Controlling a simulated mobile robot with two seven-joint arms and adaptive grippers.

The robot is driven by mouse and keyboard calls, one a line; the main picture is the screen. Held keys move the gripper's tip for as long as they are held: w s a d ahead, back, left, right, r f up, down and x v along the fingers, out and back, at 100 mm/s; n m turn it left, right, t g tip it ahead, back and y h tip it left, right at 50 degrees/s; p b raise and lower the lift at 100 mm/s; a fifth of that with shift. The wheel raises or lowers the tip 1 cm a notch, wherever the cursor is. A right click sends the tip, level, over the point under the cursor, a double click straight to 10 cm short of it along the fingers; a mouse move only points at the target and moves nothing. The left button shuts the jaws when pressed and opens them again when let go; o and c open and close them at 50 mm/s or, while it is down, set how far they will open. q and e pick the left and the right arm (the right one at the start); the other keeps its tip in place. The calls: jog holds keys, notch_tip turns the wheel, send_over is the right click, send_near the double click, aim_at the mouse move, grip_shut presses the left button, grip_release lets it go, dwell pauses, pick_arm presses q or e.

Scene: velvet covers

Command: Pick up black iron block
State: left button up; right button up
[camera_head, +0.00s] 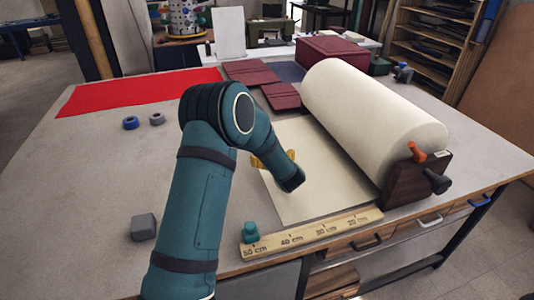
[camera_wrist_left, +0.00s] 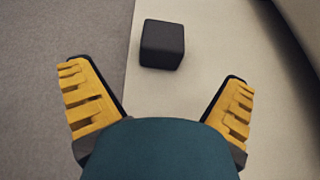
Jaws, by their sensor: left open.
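The black iron block (camera_wrist_left: 162,44) is a small dark cube in the left wrist view. It sits on the cream sheet (camera_wrist_left: 205,15), close to the sheet's edge with the grey tabletop. My left gripper (camera_wrist_left: 157,75) is open and empty. Its yellow fingers are spread wide, and the block lies beyond the fingertips, between them in the picture and untouched. In the head view my left gripper (camera_head: 274,158) is above the sheet, partly hidden by my arm. The block cannot be seen there. My right gripper is not in view.
A large cream roll (camera_head: 370,115) lies right of my gripper. A wooden ruler (camera_head: 325,228) and a teal-green piece (camera_head: 250,232) are at the front edge. A grey block (camera_head: 143,227) lies left. Dark red covers (camera_head: 250,73) and red cloth (camera_head: 135,92) are behind.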

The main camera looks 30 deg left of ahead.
pick_arm(q)
jog(key=x, duration=0.9)
jog(key=shift+w, duration=0.35)
jog(key=shift+f, duration=0.1)
jog(key=c, duration=1.4)
jog(key=shift+o, duration=0.2)
